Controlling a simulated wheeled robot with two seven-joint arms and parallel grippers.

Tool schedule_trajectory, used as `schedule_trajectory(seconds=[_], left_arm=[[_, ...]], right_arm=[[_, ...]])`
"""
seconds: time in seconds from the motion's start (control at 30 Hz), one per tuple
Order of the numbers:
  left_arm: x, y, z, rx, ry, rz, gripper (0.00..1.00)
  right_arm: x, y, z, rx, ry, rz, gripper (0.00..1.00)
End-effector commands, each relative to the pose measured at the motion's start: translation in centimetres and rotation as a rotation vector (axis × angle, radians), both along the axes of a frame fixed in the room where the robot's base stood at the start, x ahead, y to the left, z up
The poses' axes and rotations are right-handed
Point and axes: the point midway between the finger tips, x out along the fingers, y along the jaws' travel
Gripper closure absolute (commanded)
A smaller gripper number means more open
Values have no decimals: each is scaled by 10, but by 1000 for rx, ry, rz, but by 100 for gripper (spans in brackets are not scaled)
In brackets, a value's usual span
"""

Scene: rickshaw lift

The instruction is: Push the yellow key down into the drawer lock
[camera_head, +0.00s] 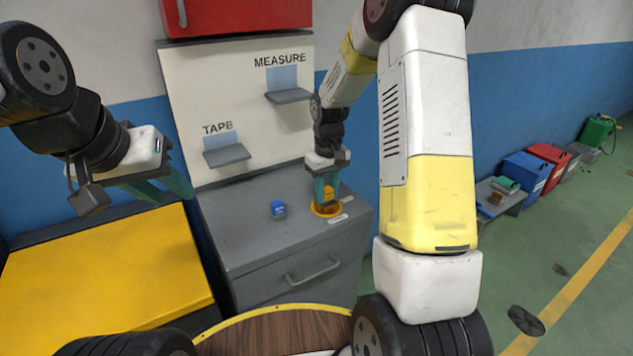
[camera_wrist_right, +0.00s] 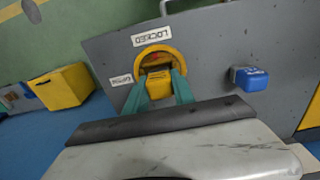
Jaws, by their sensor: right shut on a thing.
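The yellow key (camera_head: 328,193) is upright at the round drawer lock on the grey cabinet top. In the right wrist view the key (camera_wrist_right: 159,85) sits between the green fingers, inside or just over the yellow ring of the lock (camera_wrist_right: 153,52); how deep it sits I cannot tell. My right gripper (camera_head: 326,188) is shut on the key from above. The lock's ring (camera_head: 322,211) shows around the fingertips in the head view. My left gripper (camera_head: 172,190) hangs empty over the yellow surface at the left, its green fingers apart.
A blue block (camera_head: 278,209) lies on the cabinet top, left of the lock. The grey cabinet (camera_head: 250,245) has a drawer with a handle (camera_head: 312,270). A backboard (camera_head: 240,110) with two small shelves stands behind. A "LOCKED" label (camera_wrist_right: 152,36) lies beside the ring.

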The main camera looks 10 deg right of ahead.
Motion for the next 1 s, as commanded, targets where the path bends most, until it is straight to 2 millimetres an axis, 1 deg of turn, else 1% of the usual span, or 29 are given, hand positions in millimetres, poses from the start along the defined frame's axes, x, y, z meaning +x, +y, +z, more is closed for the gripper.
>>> schedule_trajectory(seconds=[0.03,0.07,1.0], left_arm=[[0,0,0,0,0,0,64],[0,0,0,0,0,0,64],[0,0,0,0,0,0,64]], right_arm=[[-7,-4,-18,-5,27,-2,100],[-7,-4,-17,-5,27,-2,100],[-5,0,43,-1,20,2,100]])
